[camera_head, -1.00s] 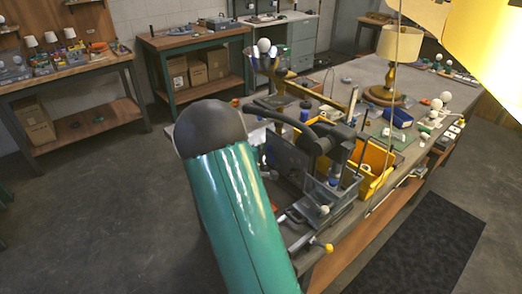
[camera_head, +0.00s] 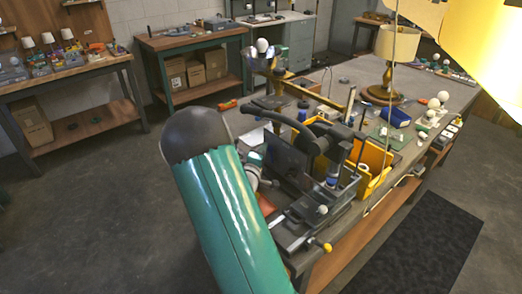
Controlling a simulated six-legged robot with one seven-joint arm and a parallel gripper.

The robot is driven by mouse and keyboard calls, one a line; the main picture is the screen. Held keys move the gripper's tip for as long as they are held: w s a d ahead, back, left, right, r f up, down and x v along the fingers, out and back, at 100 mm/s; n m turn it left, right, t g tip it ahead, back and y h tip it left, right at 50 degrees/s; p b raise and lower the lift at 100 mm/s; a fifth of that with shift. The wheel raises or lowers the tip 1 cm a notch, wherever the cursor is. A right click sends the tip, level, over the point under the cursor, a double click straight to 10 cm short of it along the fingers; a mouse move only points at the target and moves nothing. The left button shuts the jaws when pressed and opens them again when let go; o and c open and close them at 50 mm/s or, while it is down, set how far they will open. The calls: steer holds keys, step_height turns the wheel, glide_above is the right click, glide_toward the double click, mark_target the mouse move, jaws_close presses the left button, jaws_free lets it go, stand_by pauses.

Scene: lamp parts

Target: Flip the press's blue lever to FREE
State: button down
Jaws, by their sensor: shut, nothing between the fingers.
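The press appears to be the dark machine (camera_head: 325,137) with a curved black handle, on the near part of the long workbench. A dark upright plate (camera_head: 287,160) stands at its left. A small upright blue piece (camera_head: 303,111) shows behind the curved handle, but I cannot tell whether it is the lever. No FREE marking is readable. My green arm link with its dark rounded end fills the lower middle and covers the bench's near left corner. A grey and white part shows just right of this link, partly hidden. I cannot make out my gripper's fingers.
A rod with a yellow knob (camera_head: 327,247) sticks out at the near edge. A lamp (camera_head: 395,50) stands farther back. The floor at left is open.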

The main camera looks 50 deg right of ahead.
steer(key=s+m, duration=0.1)
steer(key=m+h, duration=0.1)
steer(key=shift+s+r+m+h, duration=0.1)
steer(key=shift+s+m+h, duration=0.2)
steer(key=shift+s+m, duration=0.1)
steer(key=s+m+h, duration=0.1)
steer(key=m, duration=0.1)
steer(key=s+m+h, duration=0.1)
steer(key=m, duration=0.1)
steer(key=shift+s+a+g, duration=0.1)
steer(key=shift+a+g, duration=0.1)
steer(key=shift+g, duration=0.2)
steer(key=shift+s, duration=0.35)
